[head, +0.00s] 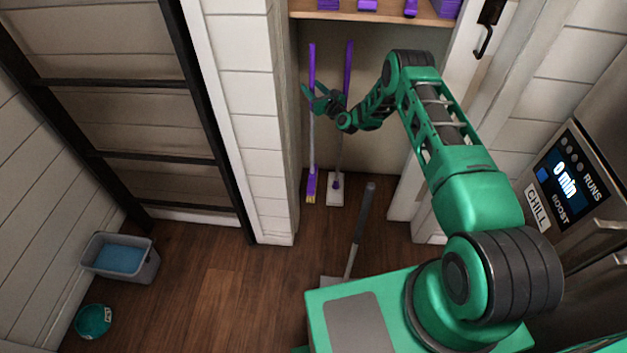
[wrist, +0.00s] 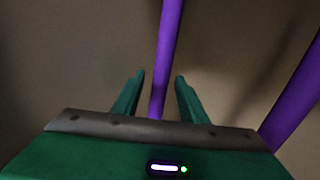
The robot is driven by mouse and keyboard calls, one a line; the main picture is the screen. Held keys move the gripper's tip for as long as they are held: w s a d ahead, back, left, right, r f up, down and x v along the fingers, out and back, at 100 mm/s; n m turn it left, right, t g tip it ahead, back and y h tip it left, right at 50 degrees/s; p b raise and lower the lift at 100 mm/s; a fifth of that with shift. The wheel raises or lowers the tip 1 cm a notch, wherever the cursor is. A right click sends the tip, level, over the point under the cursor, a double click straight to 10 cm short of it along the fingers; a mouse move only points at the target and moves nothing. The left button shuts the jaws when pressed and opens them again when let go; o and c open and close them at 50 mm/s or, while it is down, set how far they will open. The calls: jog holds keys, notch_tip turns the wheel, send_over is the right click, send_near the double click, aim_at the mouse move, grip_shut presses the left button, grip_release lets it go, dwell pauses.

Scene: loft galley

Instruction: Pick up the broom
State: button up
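The broom (head: 311,178) stands upright against the back wall of the closet, on the left. It has a purple upper handle, a pale lower shaft and a purple head with yellowish bristles. My gripper (head: 313,97) is at the purple part of its handle, well above the head. In the wrist view my gripper (wrist: 158,85) is open, and the broom's handle (wrist: 168,40) runs down between the two fingers, with visible space on both sides. I cannot tell how deep between the fingers it sits. Its lower part is hidden behind the gripper body.
A flat mop (head: 335,190) with a purple handle (wrist: 297,93) stands close to the broom's right. A grey-handled tool (head: 361,230) stands in front on the wooden floor. A shelf (head: 375,15) is above.

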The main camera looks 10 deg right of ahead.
grip_shut()
jog(key=shift+r, duration=0.1)
